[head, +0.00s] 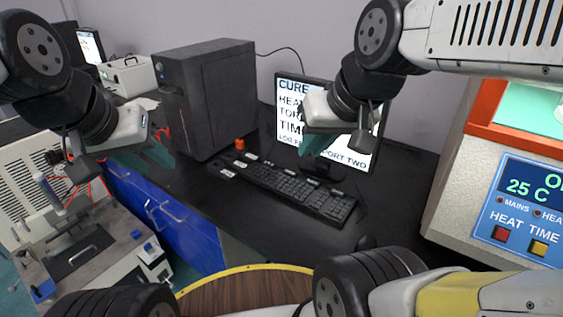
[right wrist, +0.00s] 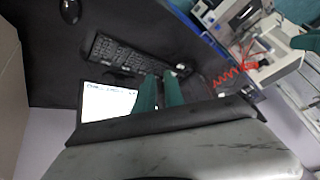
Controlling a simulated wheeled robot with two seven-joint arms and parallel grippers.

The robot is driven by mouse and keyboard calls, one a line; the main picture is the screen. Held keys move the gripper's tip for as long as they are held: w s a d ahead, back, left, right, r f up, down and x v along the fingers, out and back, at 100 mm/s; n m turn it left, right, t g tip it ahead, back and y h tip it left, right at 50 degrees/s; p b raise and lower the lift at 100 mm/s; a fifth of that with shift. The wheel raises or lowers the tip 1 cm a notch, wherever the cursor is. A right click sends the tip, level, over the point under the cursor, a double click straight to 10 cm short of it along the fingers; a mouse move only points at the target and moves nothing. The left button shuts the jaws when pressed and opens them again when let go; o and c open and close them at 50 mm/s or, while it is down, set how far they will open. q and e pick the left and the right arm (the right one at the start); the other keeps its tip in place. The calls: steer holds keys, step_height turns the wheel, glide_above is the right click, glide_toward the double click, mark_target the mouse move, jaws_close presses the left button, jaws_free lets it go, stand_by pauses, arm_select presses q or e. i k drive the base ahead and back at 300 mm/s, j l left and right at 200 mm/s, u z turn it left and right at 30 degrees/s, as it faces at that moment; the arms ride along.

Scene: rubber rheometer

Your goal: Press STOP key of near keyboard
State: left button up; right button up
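A black keyboard (head: 298,190) lies on the black desk in front of a lit monitor (head: 292,115). It also shows in the right wrist view (right wrist: 122,56). Several small white labelled pieces (head: 228,174) sit by its left end; their lettering is too small to read, so I cannot pick out a STOP key. My right gripper (head: 316,144) shows in front of the monitor, above the keyboard, apart from it. Its teal fingers (right wrist: 160,93) are empty with a narrow gap between them. My left gripper (head: 160,155) is in front of the black computer tower, empty, its finger gap hidden.
The black tower (head: 205,100) stands behind the keyboard's left end, with a small orange-red object (head: 240,144) by it. An instrument panel (head: 520,212) is at right; blue drawers (head: 165,215) and a bench machine are at left.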

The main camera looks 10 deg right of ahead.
mark_target(290, 174)
steer(key=i+j+z, duration=0.1)
steer(key=j+z, duration=0.35)
steer(key=i+j+z, duration=0.1)
steer(key=j+z, duration=0.15)
steer(key=z, duration=0.2)
